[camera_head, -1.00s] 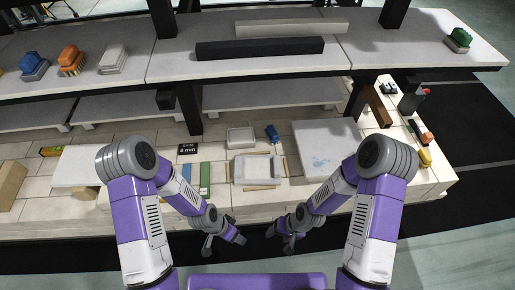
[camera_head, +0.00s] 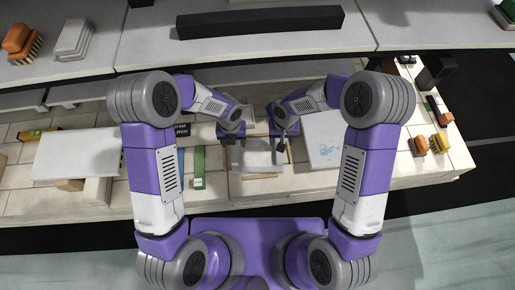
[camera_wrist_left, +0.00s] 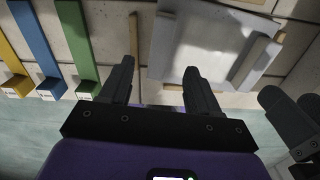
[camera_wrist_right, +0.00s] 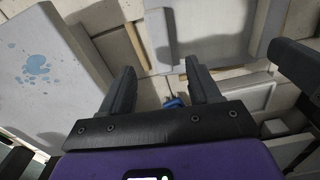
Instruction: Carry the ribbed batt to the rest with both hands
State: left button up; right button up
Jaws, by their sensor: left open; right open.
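The ribbed batt (camera_head: 262,158) is a pale grey plate with a raised rib along each of two opposite sides. It lies flat on the tiled deck in the middle of the head view. My left gripper (camera_head: 232,141) is open and empty at its left side. In the left wrist view, one rib (camera_wrist_left: 163,45) lies just beyond the gap between my fingers (camera_wrist_left: 158,66). My right gripper (camera_head: 283,143) is open and empty at its right side. In the right wrist view, the other rib (camera_wrist_right: 160,40) lies beyond my fingers (camera_wrist_right: 160,65). I cannot tell which surface is the rest.
A slab with blue splashes (camera_head: 323,139) lies close right of the batt. A white slab (camera_head: 78,155) lies at left. Green (camera_wrist_left: 78,45), blue (camera_wrist_left: 38,50) and yellow bars lie left of the batt. A shelf with a black bar (camera_head: 260,22) stands behind.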

aim_at(235, 151)
pick_arm(q)
jog(key=shift+s, duration=0.1)
pick_arm(e)
jog(key=shift+s, duration=0.1)
pick_arm(q)
jog(key=shift+f, duration=0.25)
pick_arm(e)
jog(key=shift+f, duration=0.25)
pick_arm(q)
jog(key=shift+f, duration=3.55)
pick_arm(e)
jog(key=shift+f, duration=3.55)
pick_arm(q)
jog(key=shift+c, duration=0.4)
pick_arm(e)
jog(key=shift+c, duration=0.4)
pick_arm(q)
grip_shut()
pick_arm(e)
grip_shut()
jog(key=shift+r, duration=0.1)
